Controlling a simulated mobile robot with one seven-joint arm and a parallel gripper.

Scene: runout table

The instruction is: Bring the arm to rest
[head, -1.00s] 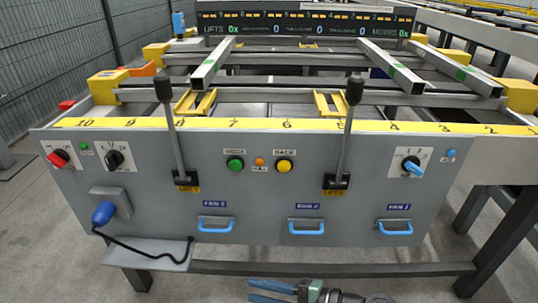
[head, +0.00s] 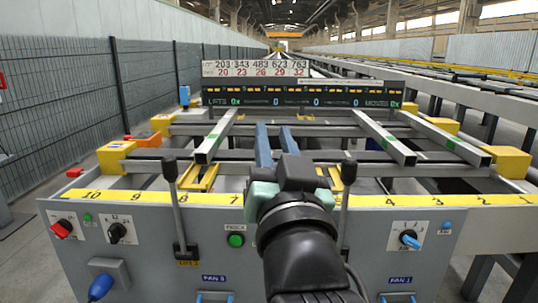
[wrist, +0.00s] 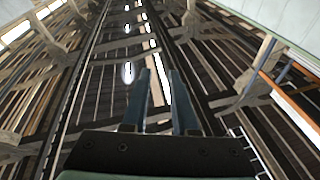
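My gripper (head: 275,130) is raised in front of the middle of the grey control panel (head: 140,268), its two blue fingers pointing up and away in the head view. In the wrist view my gripper (wrist: 160,75) shows its fingers apart with nothing between them. My arm hides part of the panel's middle. The left lever (head: 178,215) stands upright, left of my arm. The right lever (head: 344,205) stands just right of it, partly hidden. My gripper appears clear of both.
Behind the panel are yellow blocks (head: 115,156), metal rails (head: 381,138) and a dark display board (head: 300,96). A mesh fence (head: 60,100) runs along the left. The wrist view shows the hall's roof beams (wrist: 245,75), with open air ahead of the fingers.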

